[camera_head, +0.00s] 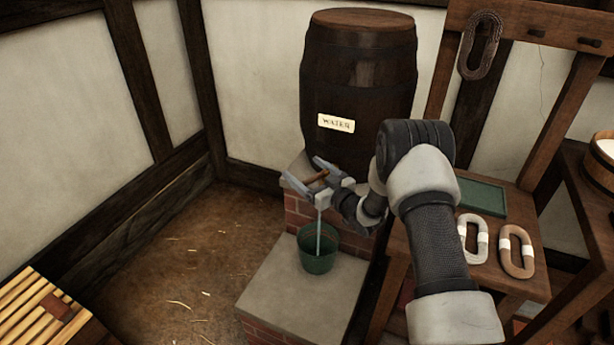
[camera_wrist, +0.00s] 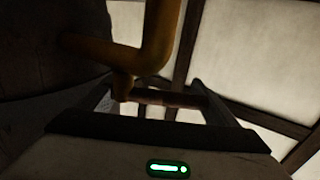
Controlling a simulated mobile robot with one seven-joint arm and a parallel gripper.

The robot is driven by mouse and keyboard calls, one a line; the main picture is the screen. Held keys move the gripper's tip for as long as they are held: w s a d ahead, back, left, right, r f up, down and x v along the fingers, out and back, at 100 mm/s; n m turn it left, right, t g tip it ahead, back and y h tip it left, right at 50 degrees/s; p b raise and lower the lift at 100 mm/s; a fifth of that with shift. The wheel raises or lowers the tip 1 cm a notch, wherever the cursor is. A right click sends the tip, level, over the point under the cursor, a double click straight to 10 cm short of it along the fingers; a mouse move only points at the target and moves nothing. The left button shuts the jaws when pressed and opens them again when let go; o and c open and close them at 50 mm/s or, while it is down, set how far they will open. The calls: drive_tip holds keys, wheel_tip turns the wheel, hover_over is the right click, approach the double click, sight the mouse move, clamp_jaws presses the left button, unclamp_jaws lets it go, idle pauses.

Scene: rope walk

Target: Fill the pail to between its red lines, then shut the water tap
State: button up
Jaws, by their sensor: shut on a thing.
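A dark wooden barrel (camera_head: 358,75) with a "WATER" label stands on a brick ledge. My gripper (camera_head: 314,183) is at its tap, shut on the brown tap handle (camera_head: 318,175). In the wrist view the handle (camera_wrist: 165,98) lies between my fingers, beside the brass tap pipe (camera_wrist: 155,45). A thin pale stream of water (camera_head: 319,232) falls from below my gripper into the green pail (camera_head: 318,263). The pail stands upright on the lower stone step. Its red lines and water level cannot be made out. The tap's spout is hidden behind my gripper in the head view.
The stone step (camera_head: 290,300) is bare around the pail. To the right, a wooden bench (camera_head: 520,275) holds a white rope coil (camera_head: 474,238), a tan rope coil (camera_head: 517,250) and a green board (camera_head: 482,197). Slatted wood (camera_head: 40,310) is at lower left. The straw-strewn floor between is open.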

sight(315, 179)
drive_tip(key=shift+s+a+n+g+y+b, duration=0.3)
drive_tip(key=shift+s+n+g+y, duration=0.35)
drive_tip(key=shift+g+y, duration=0.25)
drive_tip(key=shift+w, duration=0.1)
drive_tip(key=o, duration=1.4)
drive_tip(key=shift+d, duration=0.15)
drive_tip(key=p+v, duration=0.1)
drive_tip(key=v, duration=0.6)
drive_tip(key=shift+p, duration=0.3)
